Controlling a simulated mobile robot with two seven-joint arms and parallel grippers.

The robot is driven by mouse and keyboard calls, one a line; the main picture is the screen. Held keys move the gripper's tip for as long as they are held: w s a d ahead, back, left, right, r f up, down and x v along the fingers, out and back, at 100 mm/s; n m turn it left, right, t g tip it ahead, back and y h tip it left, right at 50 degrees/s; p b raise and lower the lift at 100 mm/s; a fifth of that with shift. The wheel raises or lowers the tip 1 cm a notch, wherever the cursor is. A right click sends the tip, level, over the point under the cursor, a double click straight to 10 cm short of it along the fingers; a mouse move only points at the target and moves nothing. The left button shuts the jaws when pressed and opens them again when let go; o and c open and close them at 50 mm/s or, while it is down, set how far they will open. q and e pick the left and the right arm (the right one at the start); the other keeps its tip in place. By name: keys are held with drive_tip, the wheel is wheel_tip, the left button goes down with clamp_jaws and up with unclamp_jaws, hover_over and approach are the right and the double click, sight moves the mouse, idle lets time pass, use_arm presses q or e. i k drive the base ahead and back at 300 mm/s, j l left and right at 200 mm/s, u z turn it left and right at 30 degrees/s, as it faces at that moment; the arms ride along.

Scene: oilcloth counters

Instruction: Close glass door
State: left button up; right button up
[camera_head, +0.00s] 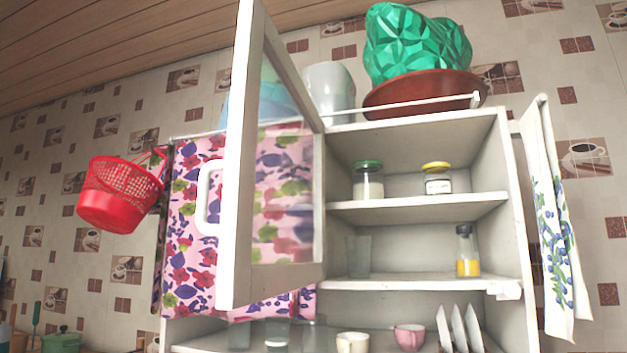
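The glass door (237,160) has a white frame and a clear pane. It is hinged near the middle of the white wall cabinet (420,128) and stands wide open, swung out toward me. A white handle (207,197) sits on the door's outer left side. The right half of the cabinet is uncovered, with its shelves in plain sight. Neither of my grippers shows in the head view, and nothing touches the door.
Jars (368,181) and a bottle (467,250) stand on the shelves, with cups (409,337) and plates below. A floral cloth (190,230) hangs at left beside a red basket (118,195). A towel (556,225) hangs at right. A brown bowl (425,92) is on top.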

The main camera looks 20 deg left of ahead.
sight(240, 283)
drive_tip(key=j+z, duration=0.25)
drive_tip(key=j, duration=0.2)
drive_tip(key=k+j+z, duration=0.2)
drive_tip(key=j, duration=0.65)
drive_tip(key=k+j+z, duration=0.1)
drive_tip(key=j, duration=0.35)
drive_tip(key=k, duration=0.05)
